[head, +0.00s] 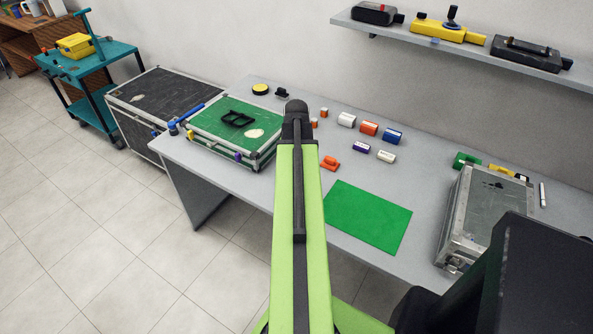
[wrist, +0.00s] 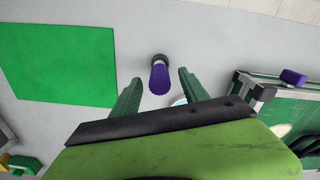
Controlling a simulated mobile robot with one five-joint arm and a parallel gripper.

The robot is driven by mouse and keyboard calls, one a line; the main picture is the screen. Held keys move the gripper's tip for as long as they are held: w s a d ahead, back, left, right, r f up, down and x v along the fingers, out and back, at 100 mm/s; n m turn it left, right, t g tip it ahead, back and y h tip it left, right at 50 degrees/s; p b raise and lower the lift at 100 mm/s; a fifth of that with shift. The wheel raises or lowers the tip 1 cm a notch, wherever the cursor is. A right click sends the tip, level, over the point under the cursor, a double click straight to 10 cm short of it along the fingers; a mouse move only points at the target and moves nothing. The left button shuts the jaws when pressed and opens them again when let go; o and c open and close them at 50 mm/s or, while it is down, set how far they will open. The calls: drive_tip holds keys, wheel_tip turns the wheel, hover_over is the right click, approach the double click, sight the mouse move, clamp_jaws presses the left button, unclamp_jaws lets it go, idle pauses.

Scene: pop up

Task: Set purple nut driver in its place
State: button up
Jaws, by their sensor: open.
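In the wrist view a purple handle with a dark collar (wrist: 159,78), which looks like the nut driver, is on the grey table between the green mat and the green-topped case. My gripper (wrist: 159,74) is open, with one green finger on each side of the handle and visible gaps to both. I cannot tell whether the fingers are level with it or above it. In the head view my arm hides this handle and my gripper. Another small purple piece (head: 238,156) is at the front edge of the case; it also shows in the wrist view (wrist: 293,76).
The green mat (head: 368,217) lies flat and empty. The green-topped case (head: 210,121) is left of my arm, and a silver case (head: 484,215) stands at right. Several small coloured cylinders, one orange (head: 369,128), are along the back. A pale round thing (wrist: 180,101) is partly hidden.

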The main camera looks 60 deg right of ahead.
drive_tip(key=shift+r, duration=0.1)
wheel_tip(320, 180, up, 17)
drive_tip(key=p, duration=1.7)
drive_tip(key=shift+w+r, duration=0.1)
